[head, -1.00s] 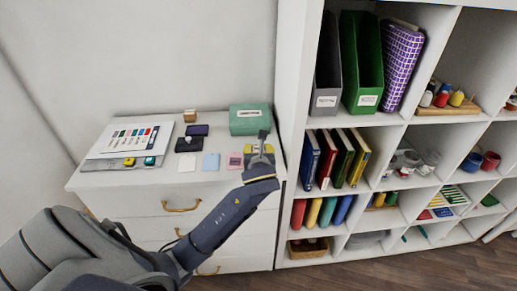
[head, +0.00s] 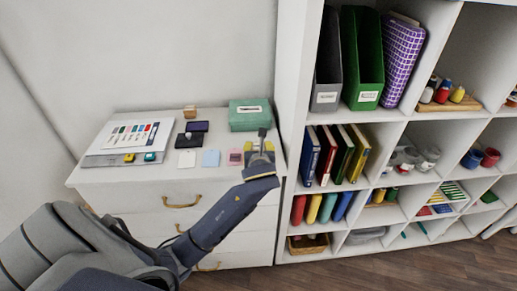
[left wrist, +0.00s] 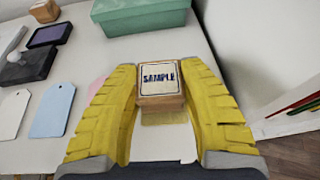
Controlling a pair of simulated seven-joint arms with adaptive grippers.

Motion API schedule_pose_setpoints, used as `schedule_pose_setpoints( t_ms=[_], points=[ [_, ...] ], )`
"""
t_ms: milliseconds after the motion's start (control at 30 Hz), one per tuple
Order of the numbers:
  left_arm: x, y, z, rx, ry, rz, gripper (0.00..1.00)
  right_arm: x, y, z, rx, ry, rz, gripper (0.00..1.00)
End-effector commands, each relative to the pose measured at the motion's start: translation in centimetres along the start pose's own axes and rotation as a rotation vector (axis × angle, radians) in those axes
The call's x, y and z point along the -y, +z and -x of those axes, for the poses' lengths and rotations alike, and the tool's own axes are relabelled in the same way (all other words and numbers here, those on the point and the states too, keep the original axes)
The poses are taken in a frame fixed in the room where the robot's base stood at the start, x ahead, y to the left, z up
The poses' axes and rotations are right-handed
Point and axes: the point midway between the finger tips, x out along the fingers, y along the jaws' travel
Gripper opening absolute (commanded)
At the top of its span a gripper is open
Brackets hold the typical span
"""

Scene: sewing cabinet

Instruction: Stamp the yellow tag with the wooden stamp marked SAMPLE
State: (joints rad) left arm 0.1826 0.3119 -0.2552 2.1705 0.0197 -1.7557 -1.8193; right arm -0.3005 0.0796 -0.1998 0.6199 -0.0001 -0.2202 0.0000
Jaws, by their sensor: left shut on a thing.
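The wooden stamp marked SAMPLE (left wrist: 160,80) stands upright between the yellow fingers of my left gripper (left wrist: 162,98), which is shut on it. In the head view my left gripper (head: 261,149) is at the right end of the cabinet top and largely hides the stamp. The yellow tag (left wrist: 165,118) shows as a strip at the stamp's near lower edge, on the white top. The stamp covers the rest of it. I cannot tell whether the stamp touches the tag. My right gripper is not in view.
A green box (head: 249,116) stands just behind the gripper. To the left lie a pink tag (head: 235,157), a blue tag (head: 211,158) and a white tag (head: 187,159). A purple pad (head: 197,127) and another wooden block (head: 190,112) are behind them. A tall shelf (head: 291,130) rises at right.

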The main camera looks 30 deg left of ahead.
Motion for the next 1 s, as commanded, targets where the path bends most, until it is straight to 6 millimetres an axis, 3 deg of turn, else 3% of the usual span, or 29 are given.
schedule_pose_setpoints(
  t_ms=[1000],
  points=[
    [0.01, -0.66, -0.28, 0.0, 0.0, 0.0, 0.13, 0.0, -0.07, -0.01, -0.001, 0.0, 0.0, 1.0]
  ],
)
